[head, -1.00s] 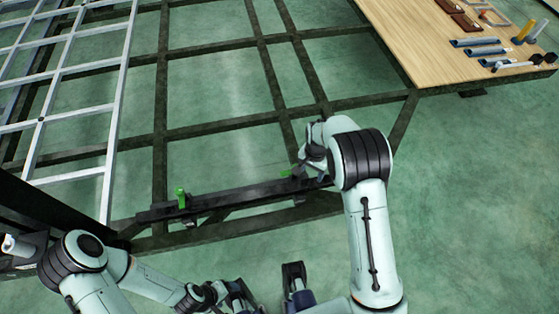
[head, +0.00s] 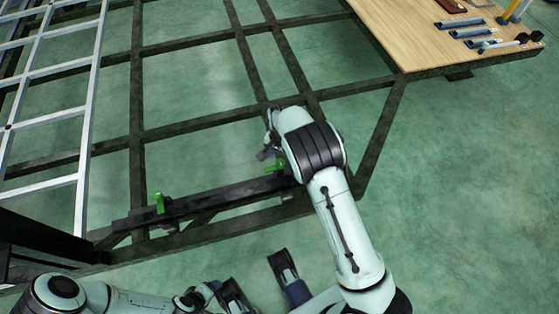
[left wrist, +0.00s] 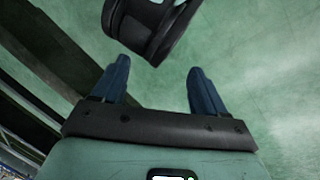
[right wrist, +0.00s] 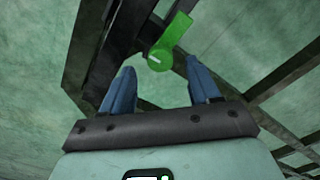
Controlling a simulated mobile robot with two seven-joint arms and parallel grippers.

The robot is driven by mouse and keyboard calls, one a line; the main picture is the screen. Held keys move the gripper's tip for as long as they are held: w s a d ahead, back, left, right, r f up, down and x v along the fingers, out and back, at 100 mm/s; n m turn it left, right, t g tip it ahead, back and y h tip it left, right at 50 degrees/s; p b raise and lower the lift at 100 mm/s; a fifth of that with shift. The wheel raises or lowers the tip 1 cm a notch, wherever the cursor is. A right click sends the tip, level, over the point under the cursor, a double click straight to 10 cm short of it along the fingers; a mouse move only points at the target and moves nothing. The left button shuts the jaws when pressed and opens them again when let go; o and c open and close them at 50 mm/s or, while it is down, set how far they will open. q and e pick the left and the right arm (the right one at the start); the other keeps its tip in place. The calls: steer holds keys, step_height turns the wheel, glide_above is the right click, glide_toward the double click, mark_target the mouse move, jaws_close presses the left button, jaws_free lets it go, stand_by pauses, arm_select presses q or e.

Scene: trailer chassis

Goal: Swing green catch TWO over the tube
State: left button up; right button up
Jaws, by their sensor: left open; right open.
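Two green catches sit on a dark bar (head: 215,203) at the chassis's front edge. The left catch (head: 158,202) stands upright. The right catch (head: 275,166) is beside my right gripper (head: 265,154), partly hidden by my arm. I see no number on either. In the right wrist view, a green catch (right wrist: 175,38) with a round pivot end lies just beyond the fingertips of my right gripper (right wrist: 160,67). Its arm slants up and right beside dark metal. The fingers are open, with nothing held. My left gripper (left wrist: 158,75) is open and empty, away from both catches.
Dark chassis beams (head: 190,128) form a grid over the green floor. A pale ladder-like frame (head: 83,120) stands at left. A wooden table (head: 400,35) with several tools is at top right. The floor at right (head: 465,190) is clear.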

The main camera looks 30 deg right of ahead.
mark_target(280, 162)
arm_select(q)
steer(key=shift+w+a+f+b, duration=0.35)
steer(key=shift+w+f, duration=0.15)
steer(key=shift+w, duration=0.2)
arm_select(e)
steer(key=shift+f, duration=1.6)
steer(key=c, duration=1)
steer(key=shift+c, duration=0.2)
